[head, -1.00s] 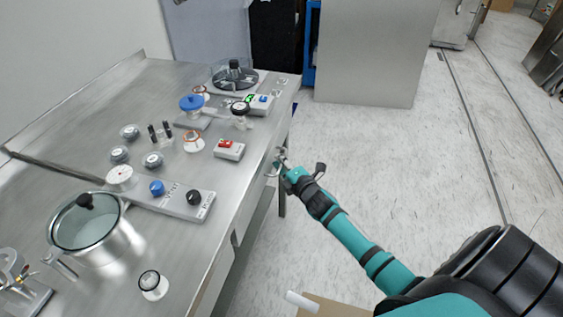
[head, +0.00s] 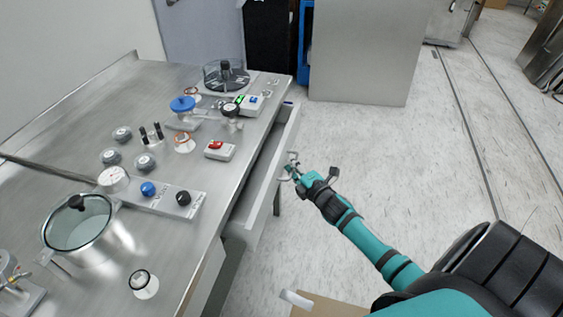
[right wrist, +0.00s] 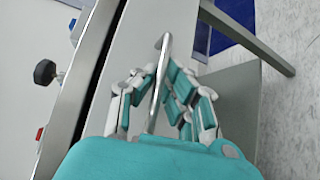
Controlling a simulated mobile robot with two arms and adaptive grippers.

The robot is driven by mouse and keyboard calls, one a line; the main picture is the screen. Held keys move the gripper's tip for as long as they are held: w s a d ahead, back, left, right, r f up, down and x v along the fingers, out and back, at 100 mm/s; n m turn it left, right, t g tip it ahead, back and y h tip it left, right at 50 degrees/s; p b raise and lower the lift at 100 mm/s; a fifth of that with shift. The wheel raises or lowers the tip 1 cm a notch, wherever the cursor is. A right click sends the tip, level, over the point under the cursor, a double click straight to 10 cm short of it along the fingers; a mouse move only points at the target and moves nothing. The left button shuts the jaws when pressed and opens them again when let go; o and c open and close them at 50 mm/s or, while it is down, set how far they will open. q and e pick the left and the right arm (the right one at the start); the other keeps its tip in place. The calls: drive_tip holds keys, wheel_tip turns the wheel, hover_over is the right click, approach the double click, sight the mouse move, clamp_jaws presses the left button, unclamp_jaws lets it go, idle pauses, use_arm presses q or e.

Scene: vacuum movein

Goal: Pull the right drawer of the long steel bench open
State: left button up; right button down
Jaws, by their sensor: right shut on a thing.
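The long steel bench (head: 75,170) fills the left of the head view. Its right drawer (head: 265,190) stands partly open, with a gap showing between its front and the bench edge. My right gripper (head: 291,170) is at the drawer front, shut on the drawer handle (right wrist: 159,80). In the right wrist view the fingers close around the metal bar of the handle, and the drawer front (right wrist: 128,60) lies behind it. The inside of the drawer is mostly hidden. My left gripper is not in view.
The bench top holds a glass-lidded pot (head: 80,228), a control panel with knobs (head: 165,198), a red-switch box (head: 220,150) and several small parts. A cardboard box (head: 330,306) is on the floor at the bottom. The floor right of the drawer is clear.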

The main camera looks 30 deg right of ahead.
drive_tip(key=s+d+p, duration=0.1)
drive_tip(key=s+d, duration=1.3)
drive_tip(key=s, duration=0.2)
drive_tip(key=shift+s+d+r+p, duration=0.3)
drive_tip(key=shift+s+d+p, duration=0.05)
drive_tip(key=shift+s+p, duration=0.05)
drive_tip(key=c, duration=1.4)
unclamp_jaws()
drive_tip(key=s+a+r, duration=0.1)
drive_tip(key=s, duration=1.1)
drive_tip(key=shift+r, duration=0.25)
drive_tip(key=shift+a+f, duration=0.1)
